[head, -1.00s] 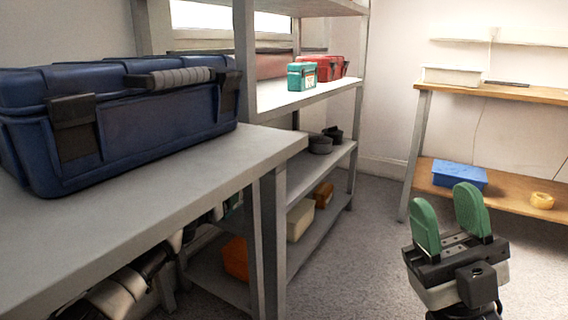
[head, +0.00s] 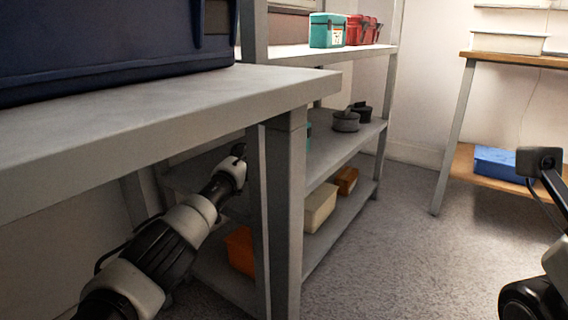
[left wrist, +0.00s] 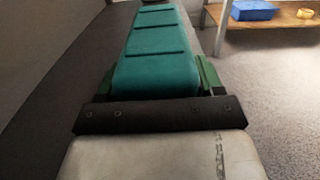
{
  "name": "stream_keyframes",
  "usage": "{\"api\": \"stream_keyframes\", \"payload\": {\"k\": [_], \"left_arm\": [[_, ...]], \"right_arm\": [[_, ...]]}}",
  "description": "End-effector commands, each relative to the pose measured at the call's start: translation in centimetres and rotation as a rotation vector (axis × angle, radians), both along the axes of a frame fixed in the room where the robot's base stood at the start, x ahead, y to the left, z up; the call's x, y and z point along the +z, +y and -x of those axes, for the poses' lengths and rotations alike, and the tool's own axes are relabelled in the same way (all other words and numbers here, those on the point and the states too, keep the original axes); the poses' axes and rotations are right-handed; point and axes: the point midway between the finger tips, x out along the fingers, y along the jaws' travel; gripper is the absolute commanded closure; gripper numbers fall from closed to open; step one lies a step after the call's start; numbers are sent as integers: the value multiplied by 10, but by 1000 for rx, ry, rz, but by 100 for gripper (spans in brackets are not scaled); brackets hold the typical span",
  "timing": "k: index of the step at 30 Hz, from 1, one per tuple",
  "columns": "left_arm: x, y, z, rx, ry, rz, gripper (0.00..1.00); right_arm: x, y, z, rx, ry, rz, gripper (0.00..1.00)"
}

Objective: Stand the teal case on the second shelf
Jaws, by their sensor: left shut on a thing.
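The teal case (left wrist: 155,62) is in my left gripper (left wrist: 155,85); the left wrist view shows its ridged face stretching away between green finger pads. In the head view my left arm reaches under the bench and behind its front leg, so the gripper is hidden there. A small teal patch (head: 308,131) shows beyond the leg, over the middle shelf (head: 330,160). My right gripper's fingers are out of view; dark parts of my right arm show at the right edge.
A teal box (head: 328,32) with a white label and a red case (head: 361,31) stand on the upper shelf. Dark pots (head: 346,121) sit on the middle shelf, bins (head: 320,207) on the bottom one. The bench (head: 180,105) with a blue case (head: 105,45) is close on the left.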

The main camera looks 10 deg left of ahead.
Motion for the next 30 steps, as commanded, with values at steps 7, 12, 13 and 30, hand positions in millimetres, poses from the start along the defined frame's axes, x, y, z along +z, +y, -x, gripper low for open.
{"api": "stream_keyframes", "payload": {"k": [7,12,13,30], "left_arm": [[-24,0,0,0,-4,2,72],[-39,0,0,-1,-5,2,72],[-39,0,0,-1,-5,1,72],[-41,0,0,0,-1,-1,8]], "right_arm": [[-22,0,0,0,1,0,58],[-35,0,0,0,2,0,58],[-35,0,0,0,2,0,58],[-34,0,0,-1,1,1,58]]}}
